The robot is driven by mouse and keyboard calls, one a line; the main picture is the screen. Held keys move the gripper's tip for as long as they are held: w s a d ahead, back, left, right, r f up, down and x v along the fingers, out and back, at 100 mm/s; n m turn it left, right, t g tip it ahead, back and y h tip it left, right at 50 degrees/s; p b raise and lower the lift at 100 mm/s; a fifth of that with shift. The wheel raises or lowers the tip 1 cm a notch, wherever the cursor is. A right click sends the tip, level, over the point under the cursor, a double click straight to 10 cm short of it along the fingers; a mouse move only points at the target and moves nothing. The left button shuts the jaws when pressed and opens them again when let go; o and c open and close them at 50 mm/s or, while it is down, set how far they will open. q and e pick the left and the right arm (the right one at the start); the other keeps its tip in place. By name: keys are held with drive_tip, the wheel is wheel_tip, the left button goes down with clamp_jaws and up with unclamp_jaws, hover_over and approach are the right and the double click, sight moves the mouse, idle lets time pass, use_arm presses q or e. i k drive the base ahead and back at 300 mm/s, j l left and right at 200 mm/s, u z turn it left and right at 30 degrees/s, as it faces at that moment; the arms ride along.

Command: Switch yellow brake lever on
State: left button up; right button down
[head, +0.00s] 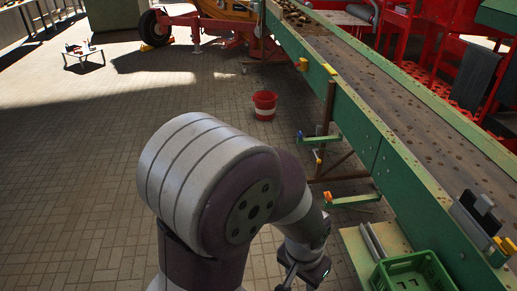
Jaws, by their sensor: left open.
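Several small yellow parts show on the green conveyor (360,130). One yellow piece (302,64) is on its near side wall towards the far end. Another small yellow-tipped part (318,156) is below the belt by the conveyor's leg. A yellow part (499,246) sits at the near right end. I cannot tell which one is the brake lever, or its position. My left arm fills the lower middle, and my left gripper (298,277) points down at the bottom edge, partly cut off, open and apart from these parts. My right gripper is out of view.
A green crate (414,268) stands at the lower right beside the conveyor. A red bucket (264,105) stands on the paved floor.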

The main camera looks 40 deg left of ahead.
sight(318, 160)
drive_tip(key=i+j+u, duration=0.3)
drive_tip(key=i+j, duration=0.3)
drive_tip(key=i+j+u, duration=0.35)
drive_tip(key=i+j, duration=0.6)
drive_tip(key=i, duration=0.25)
drive_tip(key=i+j+u, duration=0.1)
drive_tip(key=i+j, duration=0.15)
drive_tip(key=i, duration=0.25)
drive_tip(key=i+j, duration=0.25)
drive_tip(key=i, duration=0.25)
drive_tip(key=i+j+u, duration=0.15)
drive_tip(key=i, duration=0.35)
